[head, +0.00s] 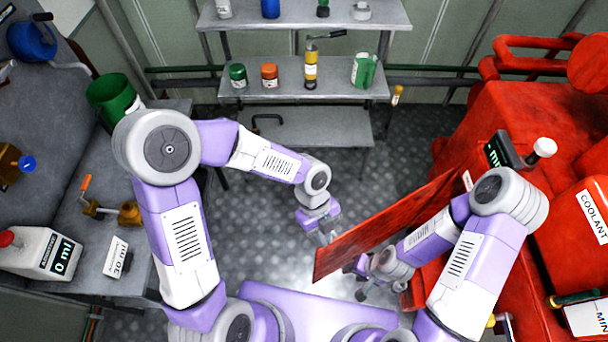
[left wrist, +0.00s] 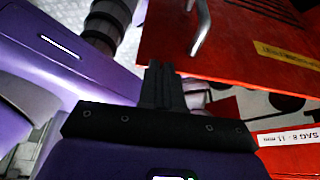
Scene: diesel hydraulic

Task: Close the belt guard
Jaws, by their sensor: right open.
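The belt guard (head: 375,225) is a red panel standing swung out from the red engine, open at an angle. In the left wrist view the guard (left wrist: 165,40) fills the upper right and carries a grey metal handle (left wrist: 201,28). My left gripper (head: 327,236) is at the guard's free left end. In its wrist view its fingers (left wrist: 160,72) are together with nothing visible between them, just below the guard's edge; I cannot tell whether they touch it. My right gripper (head: 366,291) is open on the near side of the guard, low down, partly hidden by my arm.
The red engine (head: 520,120) with a coolant tank (head: 585,215) stands at the right. A label reading SAG 8-11 mm (left wrist: 288,137) is beside pulley shapes. A bench (head: 85,225) with a white jug (head: 40,252) is at left; shelves (head: 305,88) are behind. The middle floor is clear.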

